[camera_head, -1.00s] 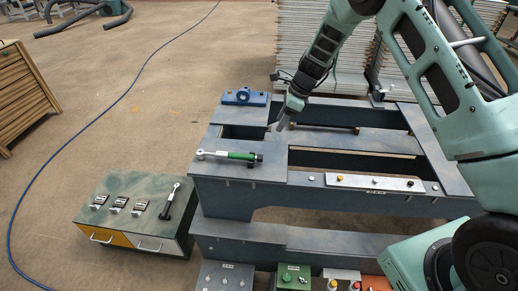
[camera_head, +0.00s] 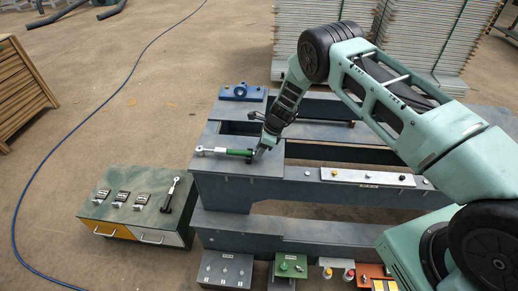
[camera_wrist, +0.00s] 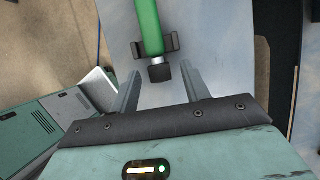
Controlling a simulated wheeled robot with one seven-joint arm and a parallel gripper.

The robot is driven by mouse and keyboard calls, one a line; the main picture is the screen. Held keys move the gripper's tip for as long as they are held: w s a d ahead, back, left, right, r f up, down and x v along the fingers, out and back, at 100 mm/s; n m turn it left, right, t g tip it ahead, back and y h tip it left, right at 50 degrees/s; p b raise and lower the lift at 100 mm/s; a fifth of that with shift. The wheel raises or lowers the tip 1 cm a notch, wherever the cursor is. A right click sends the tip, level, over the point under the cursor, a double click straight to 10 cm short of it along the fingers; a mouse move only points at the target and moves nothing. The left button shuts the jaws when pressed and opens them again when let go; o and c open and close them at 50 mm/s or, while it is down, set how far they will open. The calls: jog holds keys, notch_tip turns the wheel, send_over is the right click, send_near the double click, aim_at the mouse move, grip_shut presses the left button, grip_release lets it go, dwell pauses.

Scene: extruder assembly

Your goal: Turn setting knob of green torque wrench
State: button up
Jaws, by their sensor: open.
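The green torque wrench (camera_head: 236,152) lies across the left end of the dark workbench in the head view, its silver head to the left and its handle end to the right. In the wrist view its green handle (camera_wrist: 149,25) points at my gripper and ends in a black setting knob (camera_wrist: 161,72). Dark holder prongs flank the handle near that end. My gripper (camera_wrist: 158,88) is open, with one finger on each side of the knob and gaps on both sides. In the head view my gripper (camera_head: 259,154) is at the handle's right end.
A low cabinet (camera_head: 112,181) with sockets and a black-handled wrench (camera_head: 172,194) stands left of the bench (camera_head: 232,181). A blue bearing block (camera_head: 242,92) sits at the bench's back left. A pale strip with buttons (camera_head: 366,177) lies along the front edge, right of the wrench.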

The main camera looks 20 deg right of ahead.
jog(key=shift+a+f, duration=0.15)
jog(key=shift+f, duration=0.3)
jog(key=c, duration=1)
